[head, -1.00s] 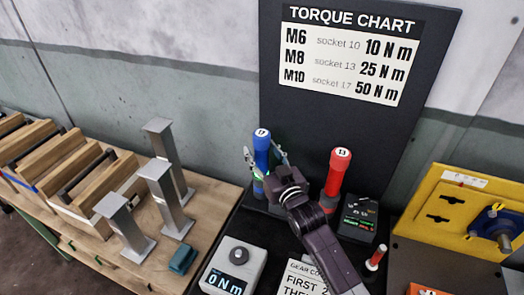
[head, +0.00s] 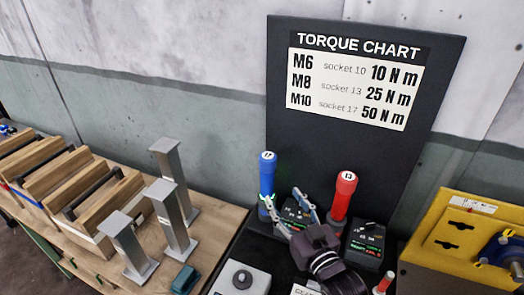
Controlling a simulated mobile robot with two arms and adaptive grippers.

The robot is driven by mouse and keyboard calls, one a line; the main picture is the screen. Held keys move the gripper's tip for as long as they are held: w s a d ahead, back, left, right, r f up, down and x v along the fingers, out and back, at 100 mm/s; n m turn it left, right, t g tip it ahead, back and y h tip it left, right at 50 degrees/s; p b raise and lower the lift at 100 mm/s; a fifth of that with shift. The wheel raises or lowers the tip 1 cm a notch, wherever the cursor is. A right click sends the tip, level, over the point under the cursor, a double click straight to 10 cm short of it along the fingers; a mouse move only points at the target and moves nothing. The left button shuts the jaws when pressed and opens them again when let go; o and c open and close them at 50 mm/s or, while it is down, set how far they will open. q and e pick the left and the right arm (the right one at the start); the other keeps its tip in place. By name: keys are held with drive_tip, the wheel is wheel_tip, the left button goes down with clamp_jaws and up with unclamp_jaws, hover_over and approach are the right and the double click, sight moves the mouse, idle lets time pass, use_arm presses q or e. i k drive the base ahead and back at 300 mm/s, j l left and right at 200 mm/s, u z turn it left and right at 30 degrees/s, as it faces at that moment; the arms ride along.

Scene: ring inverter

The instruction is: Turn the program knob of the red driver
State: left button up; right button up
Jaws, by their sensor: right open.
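The red driver (head: 343,196) stands upright in front of the torque chart board, with 13 on its white cap. A black box (head: 367,241) with green display text and a dark knob on top stands just right of it. My right gripper (head: 283,200) is open and empty, left of the red driver. One finger is by the lower part of the blue driver (head: 267,175); I cannot tell whether it touches. The other finger is in front of a second black box (head: 296,214), which the gripper partly hides. My left gripper is not in view.
The torque chart board (head: 393,165) rises behind the drivers. A grey box with a round knob (head: 241,280) is at front left, a red-capped post (head: 385,282) at front right. A yellow panel (head: 452,230) stands right. Metal posts (head: 173,220) and wooden crates (head: 75,195) fill the left table.

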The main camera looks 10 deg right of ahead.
sight(369, 224)
drive_tip(key=k, duration=1.5)
